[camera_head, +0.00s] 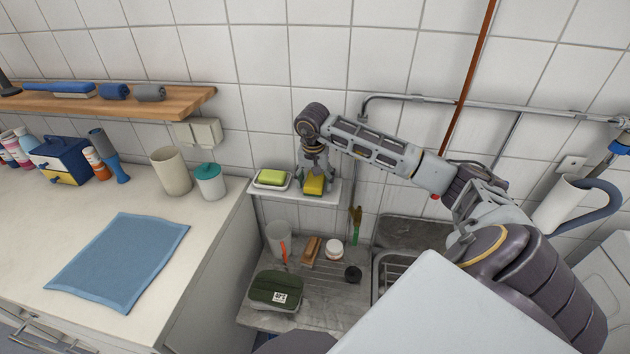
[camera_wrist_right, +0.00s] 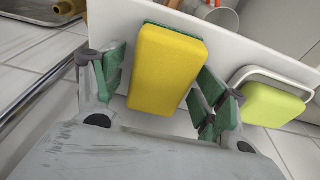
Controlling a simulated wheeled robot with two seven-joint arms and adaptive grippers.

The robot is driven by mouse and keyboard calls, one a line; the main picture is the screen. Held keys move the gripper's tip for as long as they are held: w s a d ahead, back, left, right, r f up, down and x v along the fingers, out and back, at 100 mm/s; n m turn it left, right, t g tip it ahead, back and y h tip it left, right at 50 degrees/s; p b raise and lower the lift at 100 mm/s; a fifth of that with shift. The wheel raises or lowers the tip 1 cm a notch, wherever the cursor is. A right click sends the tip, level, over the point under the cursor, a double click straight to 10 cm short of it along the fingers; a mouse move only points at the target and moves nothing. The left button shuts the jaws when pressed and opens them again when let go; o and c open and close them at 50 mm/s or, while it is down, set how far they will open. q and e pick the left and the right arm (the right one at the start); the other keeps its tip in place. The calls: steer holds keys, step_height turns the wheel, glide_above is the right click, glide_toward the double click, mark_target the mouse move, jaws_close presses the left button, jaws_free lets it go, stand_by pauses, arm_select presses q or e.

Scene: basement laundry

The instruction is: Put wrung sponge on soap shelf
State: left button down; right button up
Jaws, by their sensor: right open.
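The yellow sponge with a green layer (camera_head: 314,186) rests on the right part of the small white soap shelf (camera_head: 325,199) on the tiled wall. The wrist view shows the sponge (camera_wrist_right: 166,70) lying on the shelf (camera_wrist_right: 243,48), yellow face toward the camera. My right gripper (camera_head: 314,177) is at the sponge from above. In the wrist view its green-padded fingers stand spread on either side of the sponge, with a visible gap at the right finger. My left gripper is not in view.
A light green soap in a white dish (camera_head: 271,179) sits left of the sponge on the shelf, close to my right finger. A pipe runs along the wall at right.

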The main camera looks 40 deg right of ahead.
mark_target(313, 183)
steer(key=shift+r, duration=0.2)
step_height(313, 183, up, 12)
steer(key=s+a, duration=0.1)
steer(key=shift+a, duration=0.2)
stand_by(0.6)
steer(key=shift+f, duration=0.15)
stand_by(0.4)
